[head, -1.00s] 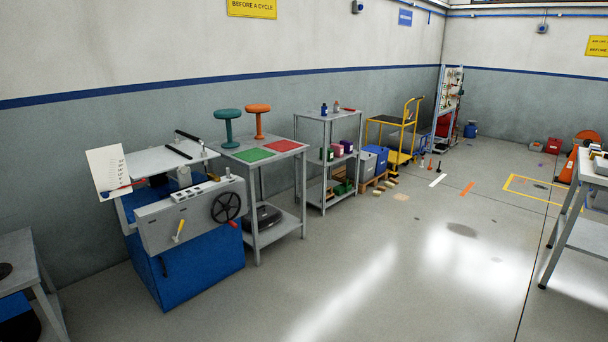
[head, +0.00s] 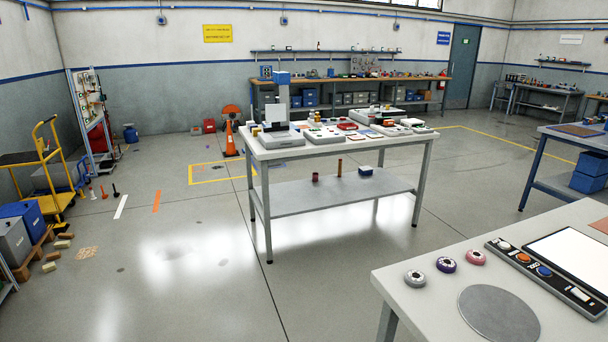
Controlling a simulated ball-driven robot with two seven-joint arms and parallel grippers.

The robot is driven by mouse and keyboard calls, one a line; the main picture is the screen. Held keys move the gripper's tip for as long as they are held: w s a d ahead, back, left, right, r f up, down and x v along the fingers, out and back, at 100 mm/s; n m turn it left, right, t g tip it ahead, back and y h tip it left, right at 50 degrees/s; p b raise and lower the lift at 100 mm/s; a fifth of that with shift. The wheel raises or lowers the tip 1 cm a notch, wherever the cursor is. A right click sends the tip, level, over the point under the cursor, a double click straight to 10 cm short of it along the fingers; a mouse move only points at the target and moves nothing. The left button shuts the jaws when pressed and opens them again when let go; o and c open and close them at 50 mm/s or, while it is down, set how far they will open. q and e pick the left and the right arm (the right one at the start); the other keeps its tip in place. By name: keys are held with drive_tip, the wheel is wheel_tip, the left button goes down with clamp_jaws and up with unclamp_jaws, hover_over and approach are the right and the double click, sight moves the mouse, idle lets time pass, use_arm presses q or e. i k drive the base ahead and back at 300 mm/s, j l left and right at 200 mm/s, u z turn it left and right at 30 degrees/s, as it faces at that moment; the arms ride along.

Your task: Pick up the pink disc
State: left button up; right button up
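The pink disc (head: 475,257) lies on a light grey table (head: 408,292) at the lower right of the head view. It is a small ring-like disc with a dark centre. A purple disc (head: 446,265) and a grey disc (head: 415,278) lie in a row to its left. Neither of my grippers shows in the head view.
A large grey round plate (head: 499,314) and a control panel (head: 544,270) with a white screen share the table. A white workbench (head: 342,148) with instruments stands beyond. Open floor (head: 190,270) lies to the left, with a yellow cart (head: 42,178) at the far left.

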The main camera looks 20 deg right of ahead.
sight(474, 256)
drive_tip(key=i+l+z, duration=0.1)
drive_tip(key=z, duration=0.3)
drive_tip(key=i+z, duration=0.6)
drive_tip(key=z, duration=0.25)
drive_tip(key=i+j+z, duration=0.15)
drive_tip(key=z, duration=0.25)
drive_tip(key=i+j+z, duration=0.2)
drive_tip(key=z, duration=0.2)
